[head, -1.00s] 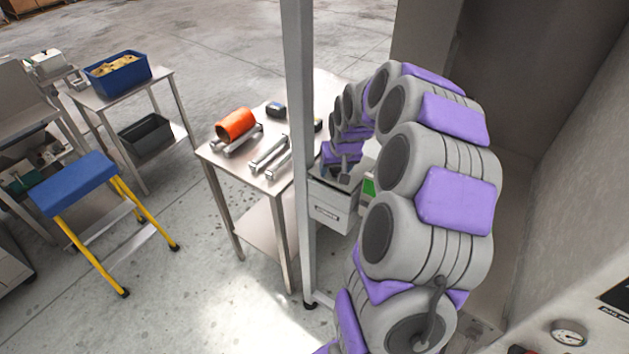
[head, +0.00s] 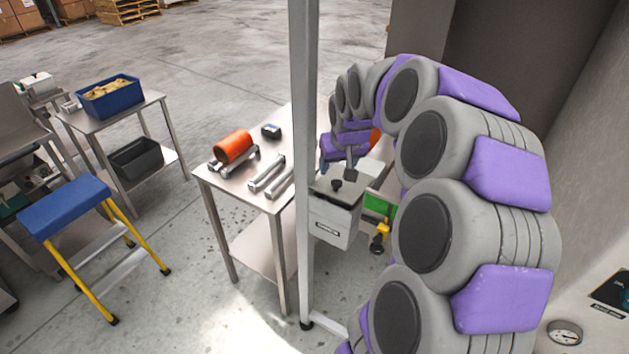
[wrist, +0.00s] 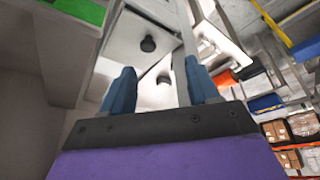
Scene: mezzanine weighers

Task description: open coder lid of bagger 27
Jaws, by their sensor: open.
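The coder of the bagger is a light grey box (head: 330,224) with a nameplate on its front, too small to read. Its dark lid (head: 346,192) lies flat on top and carries a black knob (head: 336,185). My gripper (head: 335,170) is just above and behind the knob in the head view, partly hidden by its own purple body. In the wrist view its two blue fingers (wrist: 158,85) are apart, with nothing between them that I can see gripped. Beyond them are pale panels with one black knob (wrist: 148,44) and a second dark knob shape (wrist: 163,78).
A grey upright post (head: 304,130) stands just left of the box. A steel table (head: 220,184) behind it holds an orange roll (head: 232,147) and metal bars. A green part and yellow fitting (head: 379,238) sit right of the box. A blue-topped step stool (head: 65,207) stands left.

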